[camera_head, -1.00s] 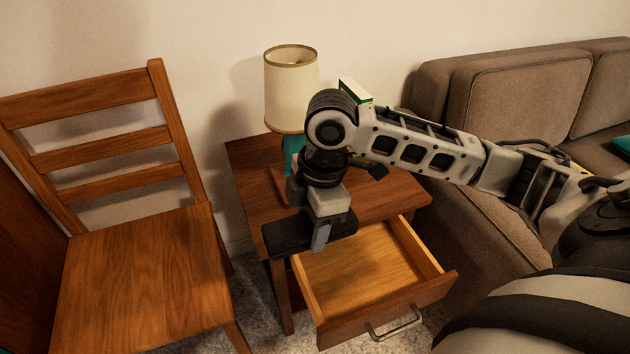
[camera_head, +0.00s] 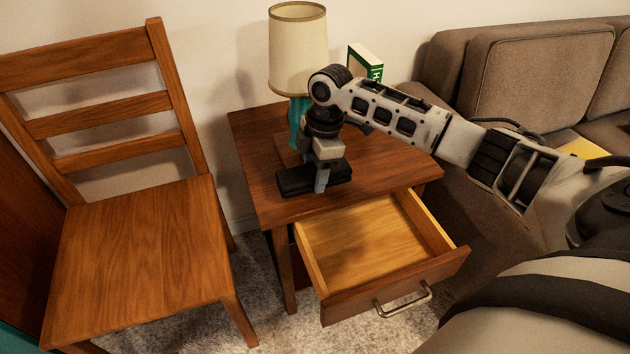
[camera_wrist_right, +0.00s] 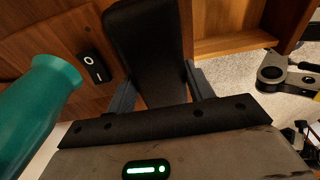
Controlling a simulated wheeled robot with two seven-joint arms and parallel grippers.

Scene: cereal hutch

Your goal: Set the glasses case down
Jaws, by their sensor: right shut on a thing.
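The black glasses case (camera_head: 300,181) is held over the front part of the side table's top (camera_head: 262,172), just behind the open drawer. It also shows in the right wrist view (camera_wrist_right: 147,45), lying between the two fingers. My right gripper (camera_head: 321,183) points down and is shut on the case. I cannot tell for certain whether the case touches the tabletop. My left gripper does not show in the head view.
The empty drawer (camera_head: 365,245) is pulled out at the front. A lamp (camera_head: 298,50) with a teal base (camera_wrist_right: 35,105) stands behind the gripper, near a black switch (camera_wrist_right: 90,66). A green-and-white box (camera_head: 366,63) stands at the back. A chair (camera_head: 140,250) is left, a sofa (camera_head: 540,90) right.

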